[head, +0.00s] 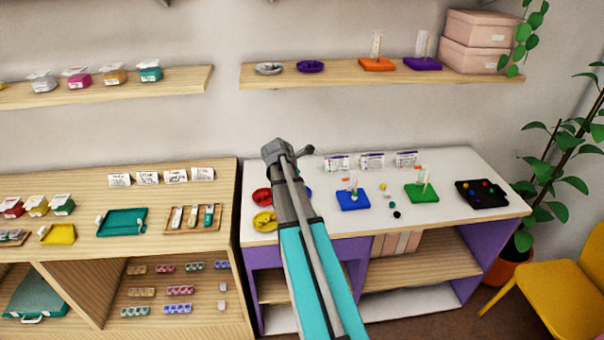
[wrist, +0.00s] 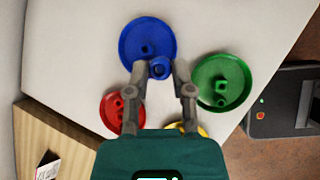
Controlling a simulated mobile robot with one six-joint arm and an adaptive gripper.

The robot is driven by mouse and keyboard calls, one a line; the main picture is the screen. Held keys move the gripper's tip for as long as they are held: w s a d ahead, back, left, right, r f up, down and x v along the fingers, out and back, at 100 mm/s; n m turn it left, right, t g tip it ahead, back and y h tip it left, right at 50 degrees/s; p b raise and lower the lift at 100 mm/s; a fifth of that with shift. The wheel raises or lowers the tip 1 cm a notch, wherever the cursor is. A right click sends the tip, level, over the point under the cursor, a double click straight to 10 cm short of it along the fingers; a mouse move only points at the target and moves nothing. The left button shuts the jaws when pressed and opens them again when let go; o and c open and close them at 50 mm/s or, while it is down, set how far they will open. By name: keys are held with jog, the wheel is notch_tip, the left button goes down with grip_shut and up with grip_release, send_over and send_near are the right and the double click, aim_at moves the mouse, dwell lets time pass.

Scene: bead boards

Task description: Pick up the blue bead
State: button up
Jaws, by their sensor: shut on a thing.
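In the wrist view, my gripper (wrist: 160,70) is shut on the blue bead (wrist: 159,69), with a finger on each side of it. The bead's dark hole shows. Behind the bead, lower down, is a round blue dish (wrist: 132,42) with a small blue raised piece in it. The bead overlaps the dish's near edge in the picture; I cannot tell how high it is above it. In the head view my arm crosses the white table, and the bead and fingertips cannot be made out.
A red dish (wrist: 107,112), a green dish (wrist: 240,73) and a yellow dish (wrist: 203,131) surround the gripper. In the head view, a blue board (head: 347,205), a green board (head: 412,196), a black tray (head: 478,204) and several loose beads stand to the right.

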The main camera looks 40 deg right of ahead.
jog(key=s+a+r+p, duration=0.2)
jog(key=s+a+r, duration=0.1)
jog(key=a, duration=0.3)
jog(key=shift+s+a+r+p, duration=0.2)
jog(key=shift+s+p, duration=0.15)
jog(key=shift+s, duration=0.55)
jog(key=shift+d, duration=0.15)
